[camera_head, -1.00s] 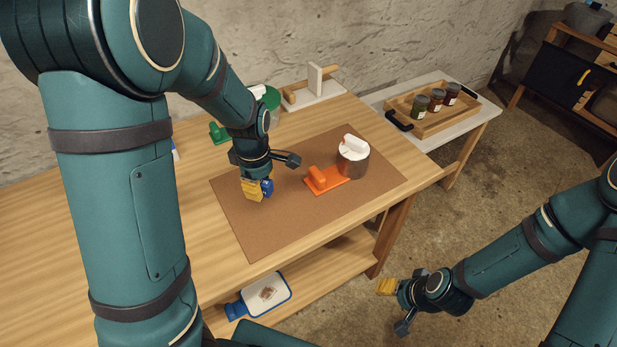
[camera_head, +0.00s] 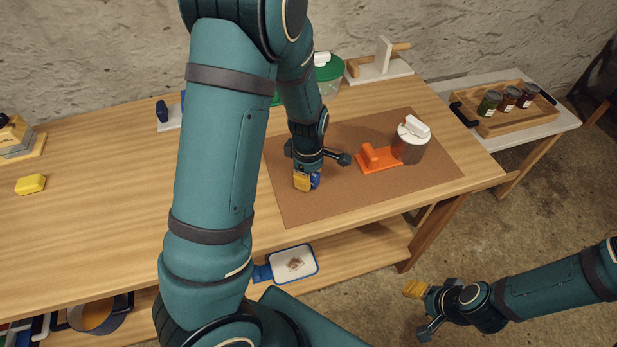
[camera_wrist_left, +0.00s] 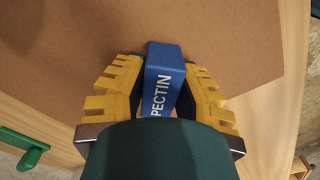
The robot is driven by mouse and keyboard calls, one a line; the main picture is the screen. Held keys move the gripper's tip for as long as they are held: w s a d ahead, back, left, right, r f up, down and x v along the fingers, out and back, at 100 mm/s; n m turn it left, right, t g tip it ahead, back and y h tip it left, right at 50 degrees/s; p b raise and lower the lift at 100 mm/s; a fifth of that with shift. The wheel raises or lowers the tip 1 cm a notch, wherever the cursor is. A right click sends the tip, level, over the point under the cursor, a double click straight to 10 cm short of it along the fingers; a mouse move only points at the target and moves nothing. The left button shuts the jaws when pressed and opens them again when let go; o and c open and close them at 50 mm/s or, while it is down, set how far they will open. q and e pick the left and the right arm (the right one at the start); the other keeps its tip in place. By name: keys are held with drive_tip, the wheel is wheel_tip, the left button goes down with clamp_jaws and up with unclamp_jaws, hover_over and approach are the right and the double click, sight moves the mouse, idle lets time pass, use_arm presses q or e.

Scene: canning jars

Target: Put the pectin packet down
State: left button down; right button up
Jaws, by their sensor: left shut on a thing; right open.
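The blue pectin packet (camera_wrist_left: 165,72) is held between the yellow fingers of my left gripper (camera_wrist_left: 160,90) in the left wrist view, with its white lettering showing. I cannot tell whether the packet touches the mat. My right gripper (camera_head: 425,308) is open and empty, out over the floor in front of the table.
A yellow block (camera_head: 31,184) lies at the table's left. A wooden tray (camera_head: 520,118) of jars is on the side table. The mat's front is clear.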

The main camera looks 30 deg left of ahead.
use_arm(q)
drive_tip(key=shift+r, duration=0.1)
drive_tip(key=c, duration=0.9)
unclamp_jaws()
drive_tip(key=shift+f, duration=0.2)
drive_tip(key=shift+o, duration=0.2)
wheel_tip(320, 180, up, 12)
drive_tip(key=p, duration=0.4)
drive_tip(key=shift+r, duration=0.2)
